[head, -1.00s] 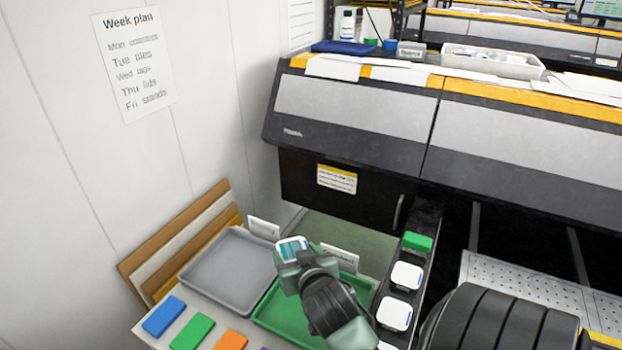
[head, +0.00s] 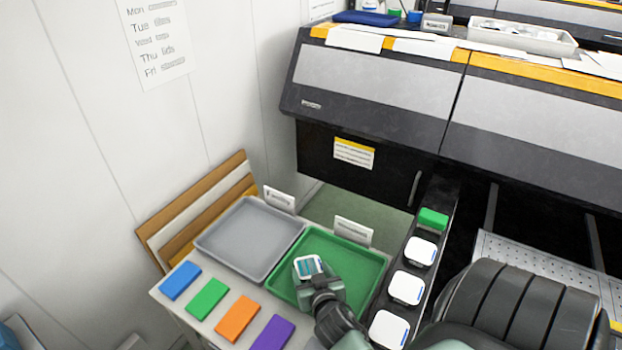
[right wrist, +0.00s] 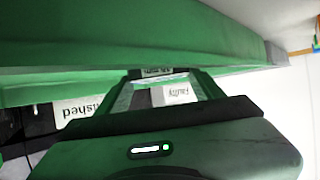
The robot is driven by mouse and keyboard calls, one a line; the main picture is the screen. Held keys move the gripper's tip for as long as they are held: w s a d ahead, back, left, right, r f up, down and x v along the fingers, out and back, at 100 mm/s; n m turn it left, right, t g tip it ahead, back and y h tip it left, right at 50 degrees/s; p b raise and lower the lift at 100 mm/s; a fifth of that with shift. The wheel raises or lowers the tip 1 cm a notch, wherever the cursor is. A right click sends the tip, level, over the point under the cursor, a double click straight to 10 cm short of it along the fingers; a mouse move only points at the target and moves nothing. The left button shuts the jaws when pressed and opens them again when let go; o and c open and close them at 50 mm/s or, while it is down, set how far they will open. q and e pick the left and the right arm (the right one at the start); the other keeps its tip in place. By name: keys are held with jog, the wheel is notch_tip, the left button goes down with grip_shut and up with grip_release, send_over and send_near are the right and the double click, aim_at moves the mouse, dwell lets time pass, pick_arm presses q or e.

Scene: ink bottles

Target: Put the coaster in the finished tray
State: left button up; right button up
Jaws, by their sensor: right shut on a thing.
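I cannot tell whether the coaster touches the tray floor. In the right wrist view, green tray surfaces fill the top, close to the fingers (right wrist: 165,88), and the held coaster is hardly visible. A label ending in "shed" (right wrist: 77,108) shows there; the green tray's label (head: 352,232) is blurred in the head view. My left gripper is not in view.
Blue (head: 180,280), green (head: 208,299), orange (head: 238,319) and purple (head: 273,333) blocks lie in front. White-topped items (head: 406,287) line the right side.

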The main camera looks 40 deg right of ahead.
jog(key=shift+f, duration=0.35)
jog(key=shift+f, duration=0.1)
jog(key=o, duration=1.5)
jog(key=shift+o, duration=0.2)
